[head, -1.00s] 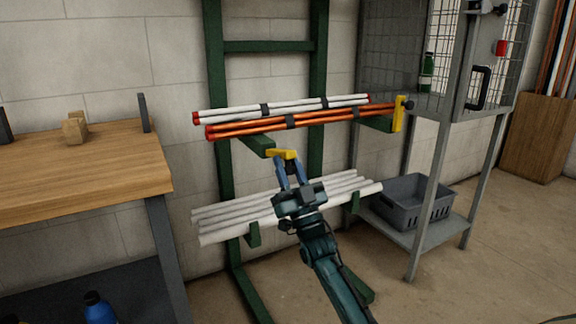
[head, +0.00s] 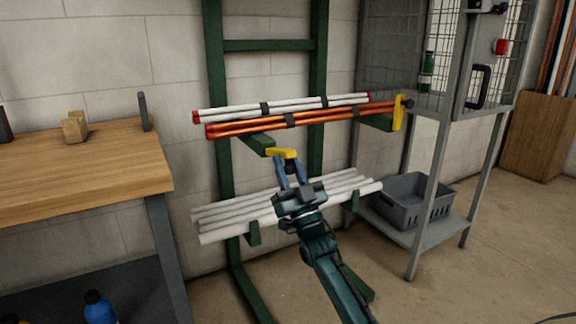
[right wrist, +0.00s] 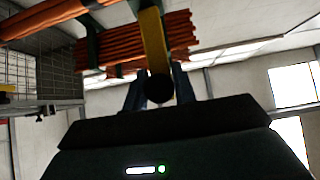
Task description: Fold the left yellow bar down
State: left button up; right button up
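The left yellow bar (head: 280,152) is at the front end of the left green rack arm (head: 258,145). It lies nearly level in the head view, with a dark knob (right wrist: 160,88) at its near end. My right gripper (head: 290,167) has its blue fingers on both sides of this knob and looks shut on it. In the right wrist view the yellow bar (right wrist: 153,45) runs up and away from the knob between the fingers. The right yellow bar (head: 398,114) stands upright at the right arm's end. My left gripper is not in view.
Orange tubes (head: 330,119) and white tubes (head: 225,111) lie on the upper arms just above my gripper. White pipes (head: 220,222) lie on lower arms behind it. A wooden bench (head: 90,185) is left; a wire cage stand (head: 440,170) with a grey crate (head: 405,212) is right.

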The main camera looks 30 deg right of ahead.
jog(key=shift+o, duration=0.6)
jog(key=shift+w+f, duration=0.15)
jog(key=shift+f, duration=0.2)
jog(key=o, duration=0.3)
jog(key=shift+r, duration=0.2)
jog(key=p+v, duration=0.2)
jog(key=v, duration=1.1)
